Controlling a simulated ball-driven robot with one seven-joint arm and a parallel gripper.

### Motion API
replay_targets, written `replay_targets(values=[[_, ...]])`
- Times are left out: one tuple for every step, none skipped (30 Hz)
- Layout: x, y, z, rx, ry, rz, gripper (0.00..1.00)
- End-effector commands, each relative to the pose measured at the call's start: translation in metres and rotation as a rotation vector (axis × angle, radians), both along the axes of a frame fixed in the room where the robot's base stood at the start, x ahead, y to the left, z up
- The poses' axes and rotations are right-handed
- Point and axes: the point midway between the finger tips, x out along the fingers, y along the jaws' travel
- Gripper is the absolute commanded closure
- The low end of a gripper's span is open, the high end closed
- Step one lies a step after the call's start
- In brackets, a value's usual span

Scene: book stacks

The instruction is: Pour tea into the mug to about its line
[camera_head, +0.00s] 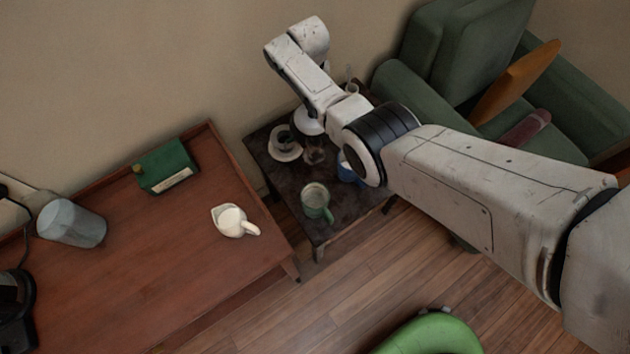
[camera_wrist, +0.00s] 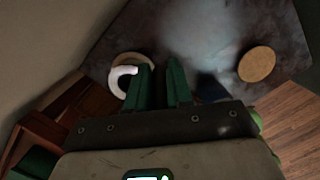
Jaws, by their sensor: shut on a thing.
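A green mug (camera_head: 316,203) stands on the small dark side table near its front corner. A blue cup-like thing (camera_head: 346,170) stands behind it, partly hidden by my arm. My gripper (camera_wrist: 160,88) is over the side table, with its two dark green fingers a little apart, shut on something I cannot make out. A white C-shaped piece (camera_wrist: 122,79) lies against the left finger in the wrist view. I cannot tell a teapot or the mug's line.
A tan disc (camera_wrist: 257,64) shows at right. A white jug (camera_head: 231,221) stands on the brown desk (camera_head: 150,270). A green armchair (camera_head: 450,60) stands behind.

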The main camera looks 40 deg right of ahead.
Motion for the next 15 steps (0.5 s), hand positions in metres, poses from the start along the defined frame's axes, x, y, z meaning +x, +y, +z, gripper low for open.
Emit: replay_targets(values=[[-0.0036, 0.0023, 0.0096, -0.013, -0.020, 0.002, 1.00], [-0.0045, 0.0034, 0.0070, -0.021, -0.034, 0.004, 1.00], [-0.0056, 0.0045, 0.0076, -0.033, -0.051, 0.004, 1.00], [-0.0070, 0.0056, 0.0076, -0.040, -0.065, 0.003, 1.00], [-0.0080, 0.0063, 0.0086, -0.048, -0.076, 0.004, 1.00], [-0.0103, 0.0075, 0.0089, -0.058, -0.093, 0.005, 1.00], [-0.0108, 0.0082, 0.0100, -0.064, -0.104, 0.004, 1.00], [-0.0114, 0.0083, 0.0092, -0.069, -0.110, 0.003, 1.00], [-0.0110, 0.0081, 0.0082, -0.072, -0.115, 0.002, 1.00], [-0.0109, 0.0082, 0.0081, -0.073, -0.119, 0.002, 1.00], [-0.0111, 0.0084, 0.0083, -0.074, -0.120, 0.002, 1.00], [-0.0116, 0.0089, 0.0083, -0.076, -0.124, 0.002, 1.00], [-0.0120, 0.0092, 0.0084, -0.077, -0.125, 0.002, 1.00], [-0.0125, 0.0095, 0.0088, -0.079, -0.128, 0.003, 1.00], [-0.0134, 0.0099, 0.0093, -0.081, -0.130, 0.003, 1.00]])
